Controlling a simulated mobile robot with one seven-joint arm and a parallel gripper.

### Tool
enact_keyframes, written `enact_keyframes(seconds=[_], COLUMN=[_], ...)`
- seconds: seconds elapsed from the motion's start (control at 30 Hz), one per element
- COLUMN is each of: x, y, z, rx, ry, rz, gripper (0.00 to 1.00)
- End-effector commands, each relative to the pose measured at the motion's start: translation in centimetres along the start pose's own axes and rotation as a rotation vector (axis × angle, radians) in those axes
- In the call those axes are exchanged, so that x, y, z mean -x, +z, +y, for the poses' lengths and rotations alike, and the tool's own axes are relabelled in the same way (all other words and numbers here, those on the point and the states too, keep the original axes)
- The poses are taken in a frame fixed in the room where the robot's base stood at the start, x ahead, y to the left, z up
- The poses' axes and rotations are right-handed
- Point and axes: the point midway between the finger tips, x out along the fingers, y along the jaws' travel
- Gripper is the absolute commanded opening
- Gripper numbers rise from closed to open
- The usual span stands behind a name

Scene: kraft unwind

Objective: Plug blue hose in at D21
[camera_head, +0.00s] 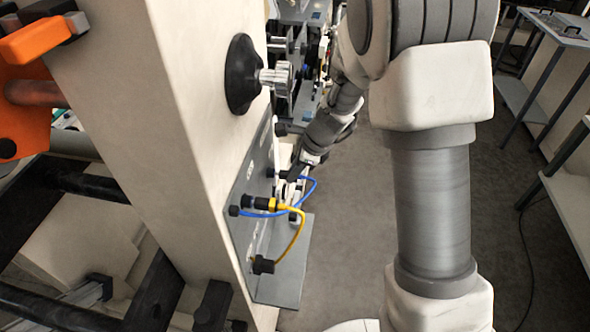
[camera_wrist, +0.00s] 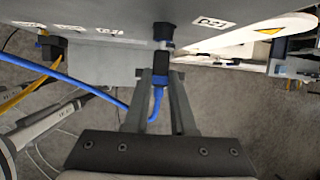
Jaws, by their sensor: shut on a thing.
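The blue hose (camera_head: 310,187) loops from the grey panel to my gripper (camera_head: 297,172). In the wrist view my gripper (camera_wrist: 160,82) is shut on the hose's dark plug (camera_wrist: 155,76), with the blue hose (camera_wrist: 110,98) bending down and left from it. A black socket (camera_wrist: 164,32) on the panel lies just beyond the plug, roughly in line with it. I cannot tell whether plug and socket touch. Label plates (camera_wrist: 212,22) sit beside the socket; their text is too small to read, so I cannot tell which is D21.
A yellow hose (camera_head: 301,232) hangs from the panel beside the blue one, down to a black fitting (camera_head: 263,265). A black knob (camera_head: 242,75) juts from the beige post (camera_head: 140,110) above. A grey ledge (camera_head: 290,280) runs below the panel.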

Motion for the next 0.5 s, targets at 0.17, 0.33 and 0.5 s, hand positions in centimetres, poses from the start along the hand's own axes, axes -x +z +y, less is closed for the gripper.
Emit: enact_keyframes(seconds=[0.17, 0.33, 0.5], x=[0.00, -0.07, -0.17], y=[0.04, 0.29, 0.48], z=[0.00, 0.00, 0.01], rx=[0.000, 0.000, 0.000], ry=[0.000, 0.000, 0.000], rz=[0.000, 0.000, 0.000], gripper=[0.00, 0.00, 0.00])
